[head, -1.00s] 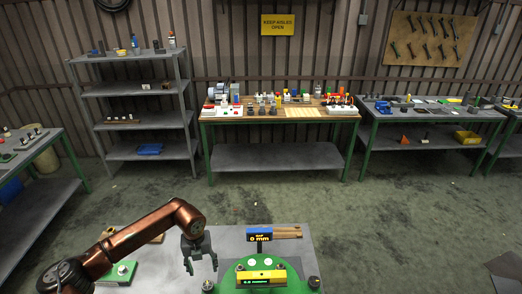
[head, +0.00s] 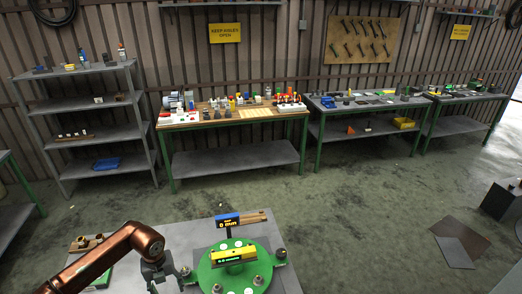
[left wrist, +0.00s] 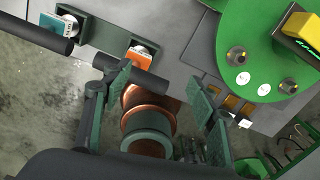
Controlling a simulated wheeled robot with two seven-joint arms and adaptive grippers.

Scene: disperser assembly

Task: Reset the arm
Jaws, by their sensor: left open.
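My left gripper (head: 165,275) is in the lower part of the head view, at the left edge of the green round plate. Its fingers are apart and it appears empty. In the left wrist view the two spread fingers (left wrist: 160,95) show with no workpiece clearly between them. The green plate (head: 208,275) lies on the grey table (head: 183,240) and carries knobs, white discs and a yellow gauge bar (head: 234,256). Behind it stands a blue display (head: 228,222) reading 0 mm. My right gripper is not in view.
In the left wrist view, a dark holder (left wrist: 100,38) bears blue- and orange-labelled parts. A wooden-topped workbench (head: 240,115) with many small parts stands by the back wall. A grey shelf (head: 95,135) is at left. The floor between is clear.

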